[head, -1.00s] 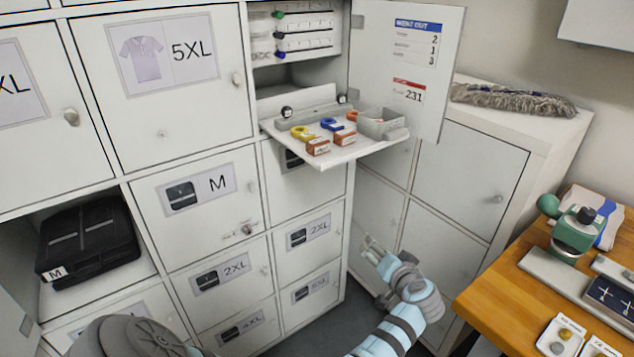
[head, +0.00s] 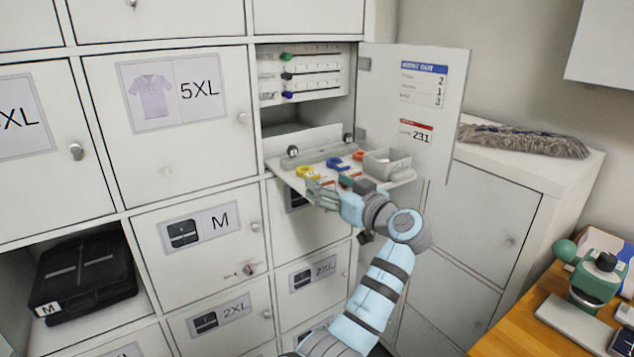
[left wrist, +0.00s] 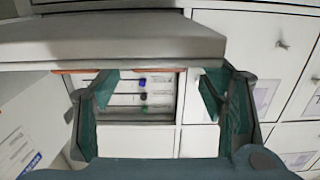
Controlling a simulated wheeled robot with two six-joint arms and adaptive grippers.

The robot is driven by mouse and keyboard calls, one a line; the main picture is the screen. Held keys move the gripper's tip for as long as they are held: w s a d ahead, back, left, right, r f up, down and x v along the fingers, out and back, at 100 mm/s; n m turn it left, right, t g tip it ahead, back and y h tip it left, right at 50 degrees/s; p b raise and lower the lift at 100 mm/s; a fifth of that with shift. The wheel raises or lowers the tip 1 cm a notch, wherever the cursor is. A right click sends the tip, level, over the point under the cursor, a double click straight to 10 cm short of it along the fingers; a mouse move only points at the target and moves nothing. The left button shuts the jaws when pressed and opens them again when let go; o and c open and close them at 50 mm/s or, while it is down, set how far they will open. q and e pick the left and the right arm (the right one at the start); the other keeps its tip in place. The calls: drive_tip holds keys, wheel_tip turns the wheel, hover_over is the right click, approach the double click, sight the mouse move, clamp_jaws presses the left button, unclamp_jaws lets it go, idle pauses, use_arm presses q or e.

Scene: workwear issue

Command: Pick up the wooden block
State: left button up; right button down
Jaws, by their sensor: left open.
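A small reddish-brown block (head: 326,182), apparently the wooden one, sits near the front edge of the fold-down shelf (head: 290,180). It is mostly hidden by my left gripper (head: 329,185), which is open at that edge with its fingers near the block. I cannot tell whether they touch it. A second such block is hidden behind the gripper. In the left wrist view, which is upside down, the green-padded fingers (left wrist: 160,88) are spread apart with nothing visibly held. Orange-brown slivers show just past the shelf edge (left wrist: 130,45). My right gripper is not in view.
A yellow ring (head: 309,172), a blue ring (head: 334,163) and a grey bin (head: 388,163) share the shelf. An open cabinet door (head: 415,110) stands to the right. A wooden table (head: 520,330) is at lower right.

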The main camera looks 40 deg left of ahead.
use_arm(q)
drive_tip(key=shift+w+a+f, duration=0.25)
drive_tip(key=shift+w+a, duration=0.2)
drive_tip(key=shift+s+d+r, duration=0.1)
drive_tip(key=shift+s+r, duration=0.1)
drive_tip(key=shift+s, duration=0.15)
drive_tip(key=c, duration=1)
drive_tip(key=shift+c, duration=0.2)
